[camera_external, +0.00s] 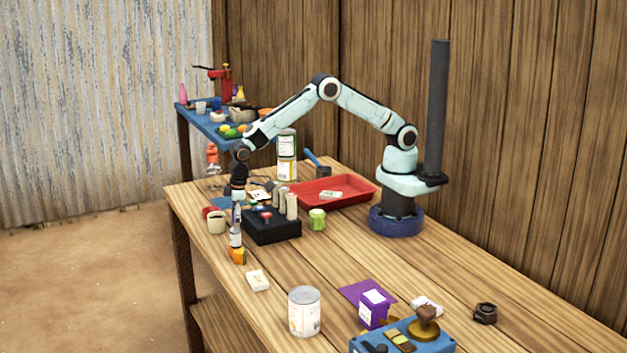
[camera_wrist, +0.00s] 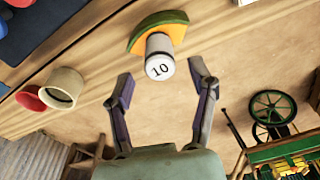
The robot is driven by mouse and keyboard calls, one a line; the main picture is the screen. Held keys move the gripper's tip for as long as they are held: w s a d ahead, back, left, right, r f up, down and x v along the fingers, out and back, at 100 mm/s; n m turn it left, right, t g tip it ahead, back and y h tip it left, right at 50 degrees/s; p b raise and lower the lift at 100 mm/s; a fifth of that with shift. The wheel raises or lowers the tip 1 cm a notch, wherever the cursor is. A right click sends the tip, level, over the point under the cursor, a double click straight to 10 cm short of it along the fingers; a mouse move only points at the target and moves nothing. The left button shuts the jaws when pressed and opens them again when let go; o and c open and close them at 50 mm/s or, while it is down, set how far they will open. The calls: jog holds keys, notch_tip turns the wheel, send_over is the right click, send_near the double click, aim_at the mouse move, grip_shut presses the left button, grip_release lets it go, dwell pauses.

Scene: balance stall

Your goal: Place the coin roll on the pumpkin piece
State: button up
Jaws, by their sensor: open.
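The coin roll (camera_wrist: 160,55) is a pale cylinder with a "10" on its end. It stands on the pumpkin piece (camera_wrist: 143,28), an orange wedge with a green rind, in the wrist view. In the external view the coin roll (camera_external: 235,240) is upright on the pumpkin piece (camera_external: 238,257) near the table's front left edge. My gripper (camera_wrist: 160,82) is open, with one finger on each side of the roll's near end and a visible gap on both sides. In the external view my gripper (camera_external: 237,212) is just above the roll.
A cream mug (camera_external: 217,222) and a black box (camera_external: 272,228) with several upright cylinders stand close by. A white block (camera_external: 258,280) and a can (camera_external: 304,312) are toward the front. A red tray (camera_external: 345,199) lies behind. The table edge is near the pumpkin piece.

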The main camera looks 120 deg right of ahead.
jog(key=r, duration=0.5)
jog(key=s+r, duration=0.1)
jog(key=r, duration=0.1)
jog(key=shift+a+r, duration=0.1)
jog(key=shift+r, duration=0.1)
jog(key=s+a+r+n, duration=0.1)
jog(key=s+r, duration=0.4)
jog(key=s, duration=0.2)
jog(key=s+a+r+n, duration=0.1)
jog(key=s+a+r, duration=0.1)
jog(key=s+r, duration=0.4)
jog(key=s+a+f+n, duration=0.1)
jog(key=s, duration=1)
jog(key=s+a+f+n+g+y, duration=0.1)
jog(key=s, duration=1.1)
jog(key=shift+s+a+f+g, duration=0.15)
jog(key=shift+f+g, duration=0.1)
jog(key=shift+g, duration=0.05)
